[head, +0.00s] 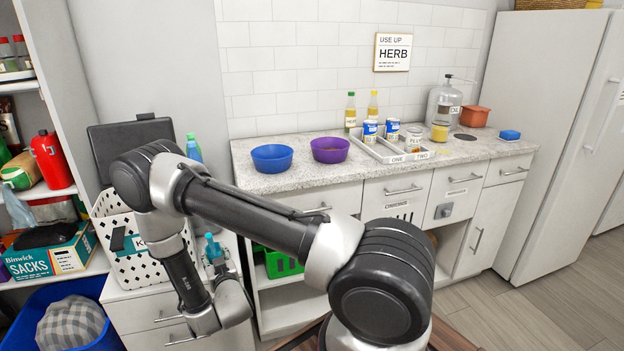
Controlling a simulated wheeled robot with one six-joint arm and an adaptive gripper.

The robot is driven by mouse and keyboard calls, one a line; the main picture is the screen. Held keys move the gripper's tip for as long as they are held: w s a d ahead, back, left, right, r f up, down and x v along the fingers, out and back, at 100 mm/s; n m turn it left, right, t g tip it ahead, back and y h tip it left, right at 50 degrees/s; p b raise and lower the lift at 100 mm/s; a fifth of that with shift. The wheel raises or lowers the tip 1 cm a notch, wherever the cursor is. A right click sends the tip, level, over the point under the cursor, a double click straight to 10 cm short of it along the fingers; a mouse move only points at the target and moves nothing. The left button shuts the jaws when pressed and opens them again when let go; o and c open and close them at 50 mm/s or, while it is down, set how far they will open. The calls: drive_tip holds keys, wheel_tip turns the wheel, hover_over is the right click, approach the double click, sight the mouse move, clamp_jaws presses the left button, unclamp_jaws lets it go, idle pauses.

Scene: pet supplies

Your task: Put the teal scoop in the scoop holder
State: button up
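A small teal object (211,246), which looks like the teal scoop, shows above the low white cabinet at lower left. It is right at the end of my arm and partly hidden there. My gripper (216,264) is small and dark in this view, beside or around the teal object. I cannot tell whether its fingers touch or hold it. I cannot make out a scoop holder with certainty; my arm covers part of that cabinet top.
A white perforated bin (124,262) with a dark lid stands left of my arm. The counter (460,150) holds a blue bowl (272,158), a purple bowl (330,150) and a white tray (392,157) with cans. A blue tub (35,305) is at lower left.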

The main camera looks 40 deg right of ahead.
drive_tip(key=w+r+m+g+y, duration=0.1)
drive_tip(key=w+r+g, duration=0.15)
drive_tip(key=r, duration=0.45)
drive_tip(key=w+r+m+g, duration=0.1)
drive_tip(key=w+r, duration=0.3)
drive_tip(key=r, duration=0.2)
drive_tip(key=s+d+r+n+g+y, duration=0.1)
drive_tip(key=s+d+r, duration=0.1)
drive_tip(key=s+r, duration=0.35)
drive_tip(key=s+d+r+g+y, duration=0.1)
drive_tip(key=s+d+r+g, duration=0.1)
drive_tip(key=r, duration=0.7)
drive_tip(key=s+d+r+g, duration=0.2)
drive_tip(key=s+d+r, duration=0.1)
drive_tip(key=s, duration=0.8)
drive_tip(key=s+d+r+n+g, duration=0.1)
drive_tip(key=s+d+r, duration=0.3)
drive_tip(key=s, duration=0.8)
drive_tip(key=s+d+r+n+g+h, duration=0.1)
drive_tip(key=s+d+r+g, duration=0.2)
drive_tip(key=s, duration=0.8)
drive_tip(key=shift+s+d+r, duration=0.15)
drive_tip(key=shift+d+r, duration=0.6)
drive_tip(key=shift+d, duration=0.45)
